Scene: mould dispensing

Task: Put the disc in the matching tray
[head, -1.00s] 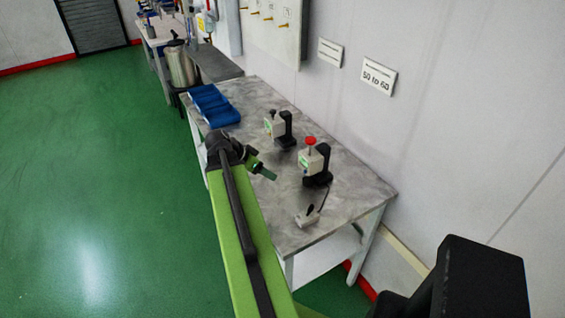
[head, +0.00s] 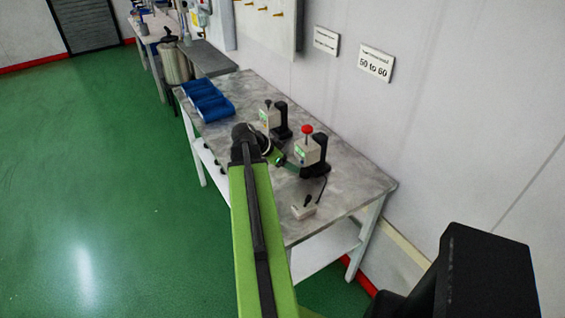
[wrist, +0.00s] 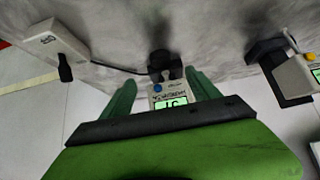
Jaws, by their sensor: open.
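My gripper (head: 289,163) is open, just in front of the red-knobbed dispensing device (head: 308,149) on the grey table. In the wrist view, my two green fingers (wrist: 160,80) are spread with a grey-white device face (wrist: 172,90) between and beyond them. It has a green lit display and a blue button. I cannot tell if the fingers touch it. I cannot make out a disc in either view. Blue trays (head: 208,101) stand in a row at the table's far left end; their contents are too small to tell.
A second device (head: 271,118) stands behind the first; it also shows at the right of the wrist view (wrist: 300,76). A white switch box (head: 302,210) with a black lever and cable lies near the front. A wall sign (head: 376,63) reads 50 to 60. Green floor is free at left.

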